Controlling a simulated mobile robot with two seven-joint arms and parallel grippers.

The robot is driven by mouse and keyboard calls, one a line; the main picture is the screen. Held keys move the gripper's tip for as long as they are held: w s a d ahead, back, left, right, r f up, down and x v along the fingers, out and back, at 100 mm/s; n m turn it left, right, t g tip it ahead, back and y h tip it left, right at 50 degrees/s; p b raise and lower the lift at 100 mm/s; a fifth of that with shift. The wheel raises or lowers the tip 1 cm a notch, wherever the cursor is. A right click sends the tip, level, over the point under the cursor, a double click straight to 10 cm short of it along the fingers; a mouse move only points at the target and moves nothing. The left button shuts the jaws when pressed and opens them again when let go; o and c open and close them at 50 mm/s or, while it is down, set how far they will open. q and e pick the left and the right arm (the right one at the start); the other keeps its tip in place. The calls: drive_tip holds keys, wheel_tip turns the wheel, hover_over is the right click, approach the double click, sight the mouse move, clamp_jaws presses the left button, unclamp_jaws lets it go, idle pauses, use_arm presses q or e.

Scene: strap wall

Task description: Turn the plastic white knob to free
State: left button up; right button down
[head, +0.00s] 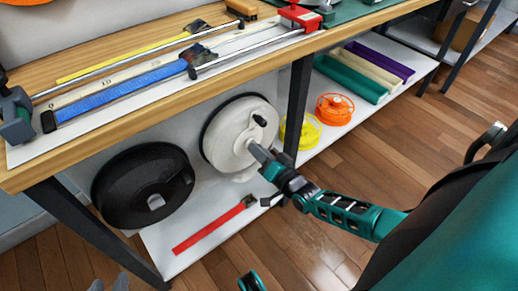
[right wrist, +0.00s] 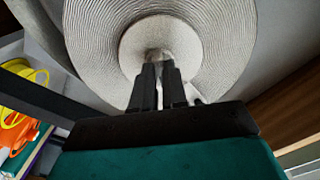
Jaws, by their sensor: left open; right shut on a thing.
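A white reel (head: 225,130) stands upright on the low shelf under the bench, its round face turned to me. The white knob (right wrist: 157,53) sits at the centre of the reel's hub, mostly hidden by my fingers. My right gripper (head: 254,150) reaches the hub and is shut on the knob. In the right wrist view the two dark fingers (right wrist: 157,72) are close together at the knob. My left gripper (head: 109,284) is open at the bottom edge, mostly out of frame, away from the reel.
A black reel (head: 143,186) stands left of the white one. A red strap (head: 212,226) lies in front on the shelf (head: 170,258). A dark table leg (head: 297,105) rises close right of my right gripper. Yellow (head: 301,131) and orange (head: 335,108) spools lie beyond it.

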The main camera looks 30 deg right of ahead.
drive_tip(key=shift+n+p, duration=0.8)
drive_tip(key=shift+n, duration=3.4)
drive_tip(key=c, duration=1.2)
unclamp_jaws()
drive_tip(key=shift+o, duration=0.2)
drive_tip(key=s+d+p, duration=0.1)
drive_tip(key=s+p, duration=0.2)
drive_tip(key=s, duration=1)
